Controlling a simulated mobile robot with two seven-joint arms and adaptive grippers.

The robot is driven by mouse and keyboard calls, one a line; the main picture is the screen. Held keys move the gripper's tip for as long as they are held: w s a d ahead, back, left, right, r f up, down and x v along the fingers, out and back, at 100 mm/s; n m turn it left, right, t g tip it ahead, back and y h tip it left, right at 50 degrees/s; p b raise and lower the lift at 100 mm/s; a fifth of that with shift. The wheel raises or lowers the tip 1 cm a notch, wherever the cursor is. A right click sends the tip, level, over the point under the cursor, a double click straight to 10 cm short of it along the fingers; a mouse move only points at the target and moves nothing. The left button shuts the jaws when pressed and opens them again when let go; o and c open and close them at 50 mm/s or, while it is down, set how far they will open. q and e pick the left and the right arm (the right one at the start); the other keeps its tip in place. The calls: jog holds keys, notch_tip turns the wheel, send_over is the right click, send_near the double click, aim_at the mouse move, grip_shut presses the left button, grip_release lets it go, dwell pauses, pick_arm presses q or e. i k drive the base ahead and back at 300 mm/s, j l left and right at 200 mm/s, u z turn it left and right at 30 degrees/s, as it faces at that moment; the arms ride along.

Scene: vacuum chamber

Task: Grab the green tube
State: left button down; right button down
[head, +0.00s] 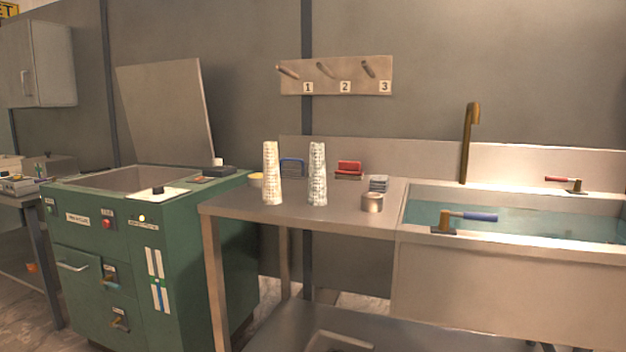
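Two tall, tapered stacks or tubes with a ridged, pale surface stand upright on the steel table (235,208). The left tube (271,173) looks cream white. The right tube (318,174) looks slightly greyer, perhaps faintly green. A clear gap separates them. No plainly green tube shows, and I cannot tell from their colour which one is the green one. Neither of my grippers is in view.
A green machine (190,240) with its lid raised stands left of the table. A water-filled sink (480,275) adjoins it on the right. A metal cup (372,202), a red block (348,170) and a blue rack (292,167) are near the tubes. The table's front is clear.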

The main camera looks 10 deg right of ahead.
aim_at(317, 190)
jog(key=i+l+u, duration=0.35)
jog(key=i, duration=0.15)
jog(key=i+l+u, duration=0.35)
jog(key=i, duration=0.1)
